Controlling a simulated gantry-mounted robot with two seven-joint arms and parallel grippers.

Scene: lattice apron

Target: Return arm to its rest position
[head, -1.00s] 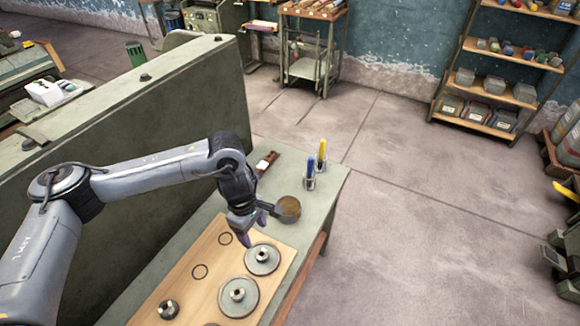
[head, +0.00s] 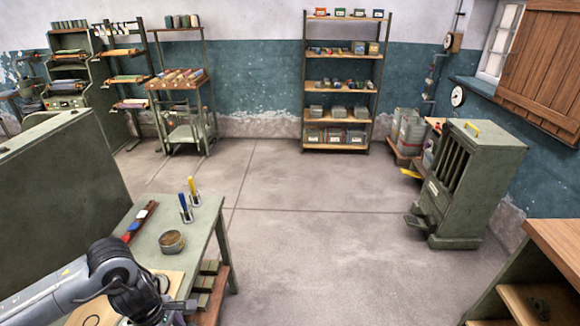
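My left arm (head: 70,290) comes in from the lower left over the near end of the green workbench (head: 190,215). Its gripper (head: 172,316) is at the bottom edge of the head view. The fingers are mostly cut off by the frame, so I cannot tell whether they are open or shut or hold anything. A round brown-filled bowl (head: 172,241) stands on the bench, beyond the gripper and apart from it. A wooden board (head: 97,312) lies partly hidden under the arm. My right arm and gripper are not in view.
Blue and yellow tools (head: 186,203) stand in holders on the bench. A tall green panel (head: 60,175) rises at the left. A green cabinet (head: 470,180) and wooden shelf unit (head: 545,250) stand at the right. The middle floor (head: 320,220) is clear.

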